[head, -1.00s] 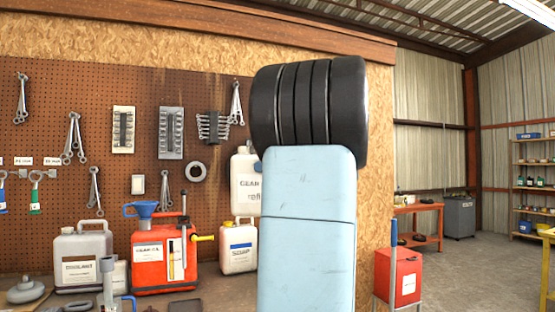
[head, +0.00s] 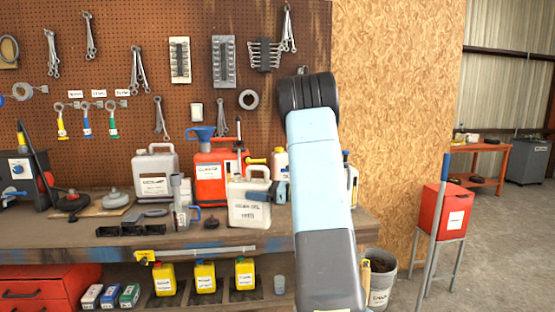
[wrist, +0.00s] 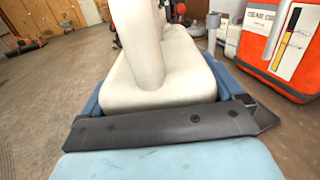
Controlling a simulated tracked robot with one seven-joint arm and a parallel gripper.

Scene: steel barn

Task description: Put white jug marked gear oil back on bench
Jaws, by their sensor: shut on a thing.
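The white jug marked gear oil (head: 249,210) is held upright at the front of the bench (head: 185,240), before the red can. Its printed label faces the head camera. My gripper (head: 280,192) is shut on it from the right side. In the wrist view the jug's pale body and handle (wrist: 150,65) fill the middle, with blue fingers on both sides. Its base is low over the bench top near the front edge; I cannot tell whether it touches. My arm hides part of the bench to the right.
A red can (head: 210,172) with a blue funnel stands behind the jug, and another grey-white jug (head: 155,178) stands left. A measuring cup (head: 182,205) and black trays (head: 130,229) are nearby. Yellow bottles (head: 204,277) stand on the lower shelf. A red box (head: 443,212) stands at right.

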